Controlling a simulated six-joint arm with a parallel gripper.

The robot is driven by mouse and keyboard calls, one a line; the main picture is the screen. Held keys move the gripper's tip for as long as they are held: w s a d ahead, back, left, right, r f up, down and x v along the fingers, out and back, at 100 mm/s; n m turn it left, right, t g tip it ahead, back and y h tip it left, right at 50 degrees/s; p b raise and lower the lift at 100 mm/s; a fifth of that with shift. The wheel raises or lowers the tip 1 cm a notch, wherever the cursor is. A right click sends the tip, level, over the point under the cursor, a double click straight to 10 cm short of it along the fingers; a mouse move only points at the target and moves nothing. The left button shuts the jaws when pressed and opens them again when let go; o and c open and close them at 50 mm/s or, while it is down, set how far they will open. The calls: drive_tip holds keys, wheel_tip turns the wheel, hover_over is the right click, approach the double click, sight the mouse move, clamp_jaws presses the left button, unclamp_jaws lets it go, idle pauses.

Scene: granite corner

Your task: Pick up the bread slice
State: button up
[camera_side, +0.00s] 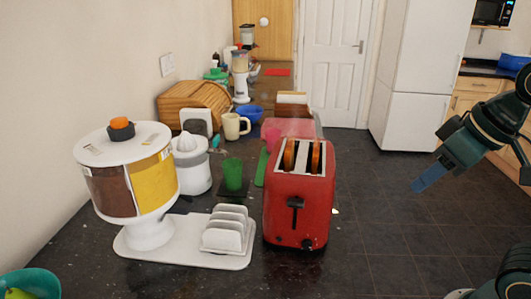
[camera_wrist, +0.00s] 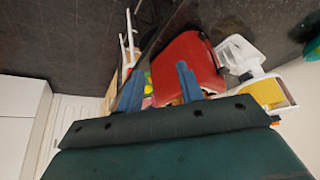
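Two brown bread slices, one on the left (camera_side: 290,155) and one on the right (camera_side: 315,157), stand in the slots of the red toaster (camera_side: 297,212), with their top edges showing. My gripper (camera_side: 416,186) is in the air to the right of the toaster, apart from it, over the dark floor. In the wrist view my gripper (camera_wrist: 159,82) shows two blue fingers spread apart with nothing between them. The toaster (camera_wrist: 186,62) is seen beyond the fingers, and I cannot make out the slices there.
A white toast rack (camera_side: 228,230) stands left of the toaster. Behind it are a green cup (camera_side: 233,174), a white juicer (camera_side: 192,165) and a cream mug (camera_side: 232,126). A cereal dispenser (camera_side: 140,185) stands at the left. The space between gripper and toaster looks clear.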

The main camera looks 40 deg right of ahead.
drive_tip(key=w+r+m+g, duration=0.1)
drive_tip(key=w+r+m, duration=0.2)
drive_tip(key=w+r, duration=0.3)
drive_tip(key=m+g, duration=0.5)
drive_tip(key=m, duration=0.2)
hover_over(290, 140)
drive_tip(key=shift+f, duration=0.7)
drive_tip(key=shift+f, duration=0.1)
drive_tip(key=shift+f, duration=0.7)
drive_tip(key=shift+f, duration=0.1)
drive_tip(key=shift+f, duration=2.85)
